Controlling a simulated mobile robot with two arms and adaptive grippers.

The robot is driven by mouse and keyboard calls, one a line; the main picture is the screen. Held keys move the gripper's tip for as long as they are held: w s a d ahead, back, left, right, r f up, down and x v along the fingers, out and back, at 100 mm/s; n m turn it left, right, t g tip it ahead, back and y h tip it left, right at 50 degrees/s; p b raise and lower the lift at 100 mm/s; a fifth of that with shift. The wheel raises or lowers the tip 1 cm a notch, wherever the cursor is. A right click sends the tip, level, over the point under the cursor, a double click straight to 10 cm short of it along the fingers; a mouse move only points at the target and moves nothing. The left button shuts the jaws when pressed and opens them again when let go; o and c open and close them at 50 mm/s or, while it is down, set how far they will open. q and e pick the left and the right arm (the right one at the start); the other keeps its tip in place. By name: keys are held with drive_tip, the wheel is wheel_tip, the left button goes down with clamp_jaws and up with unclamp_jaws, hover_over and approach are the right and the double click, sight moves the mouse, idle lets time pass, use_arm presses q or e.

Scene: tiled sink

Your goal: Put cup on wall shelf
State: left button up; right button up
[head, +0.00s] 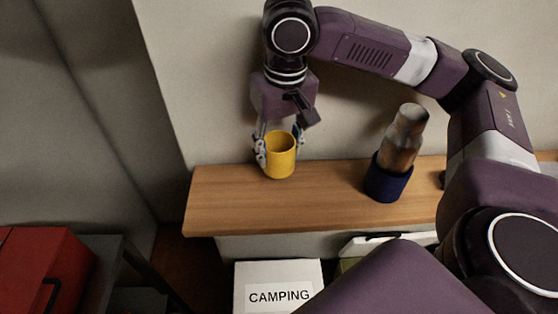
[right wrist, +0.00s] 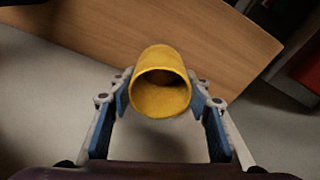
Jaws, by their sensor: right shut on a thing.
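A yellow cup (head: 280,157) is held upright in my right gripper (head: 279,146), over the left part of the wooden wall shelf (head: 235,206). In the right wrist view the yellow cup (right wrist: 161,84) sits between the two blue-padded fingers of the right gripper (right wrist: 163,92), with its open mouth facing the camera. The shelf (right wrist: 215,38) shows beyond the cup. I cannot tell whether the cup's base touches the shelf or is just above it. My left gripper is not in view.
A dark blue holder (head: 388,181) with a metallic bottle (head: 402,138) in it stands on the shelf to the right. A white box labelled CAMPING (head: 278,284) is below. A red box (head: 42,272) is at the lower left. The shelf between cup and holder is clear.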

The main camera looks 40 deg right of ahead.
sight(279, 164)
drive_tip(key=shift+f, duration=2.15)
drive_tip(key=o, duration=1.1)
drive_tip(key=shift+o, duration=0.2)
wheel_tip(279, 164, up, 12)
drive_tip(key=s+b, duration=0.1)
drive_tip(key=shift+s+a, duration=0.15)
drive_tip(key=shift+s, duration=0.15)
